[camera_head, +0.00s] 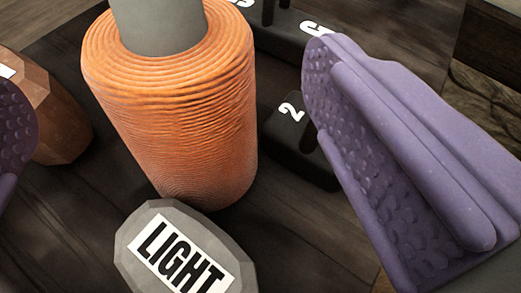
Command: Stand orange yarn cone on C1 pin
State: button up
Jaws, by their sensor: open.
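The orange yarn cone (175,115), wound in ridged rings around a grey core (165,22), stands roughly upright in the upper left middle. Its base is partly hidden behind a grey weight, and I cannot tell what is under it. My gripper (170,95) is open, with one purple pad at the left edge and the other at the right. The cone lies between the pads in the picture, with clear gaps on both sides. No pin marked C1 can be made out; a white letter that looks like C (315,27) shows on a black block behind.
A grey faceted weight (128,250) labelled LIGHT is in front of the cone. A brown faceted weight (62,125) stands at left. A black block marked 2 (315,165) is right of the cone. Dark upright posts show at the top. Dark wooden planks lie below.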

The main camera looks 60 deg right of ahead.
aim_at(175, 37)
jog(key=b+x, duration=0.3)
jog(key=x, duration=0.3)
jog(key=shift+w+d, duration=0.2)
jog(key=shift+d, duration=0.05)
jog(key=shift+w+d+b, duration=0.15)
jog(key=shift+w+b, duration=0.1)
jog(key=shift+b, duration=0.05)
jog(key=shift+r, duration=0.15)
jog(key=c, duration=1.2)
